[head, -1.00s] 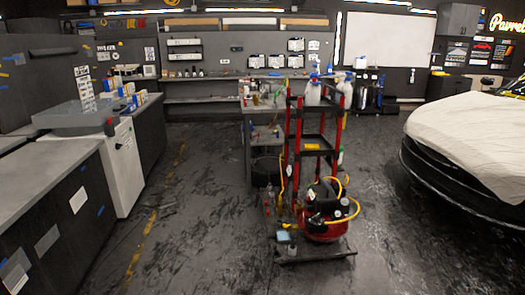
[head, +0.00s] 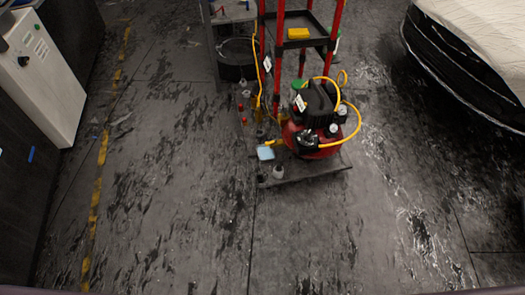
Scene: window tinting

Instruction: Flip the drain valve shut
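A red and black air compressor (head: 311,138) with a yellow hose (head: 357,125) and round gauges stands on a low dark platform (head: 318,169) at the foot of a red-framed cart (head: 277,62). The drain valve is too small to make out at this distance. Neither of my grippers shows in the head view.
A white cabinet (head: 42,75) and dark counter front stand at the left. A covered car (head: 470,50) is at the upper right. A pale blue item (head: 265,153) and small bottles sit on the platform. The floor in front is clear, with a yellow line (head: 98,190) at left.

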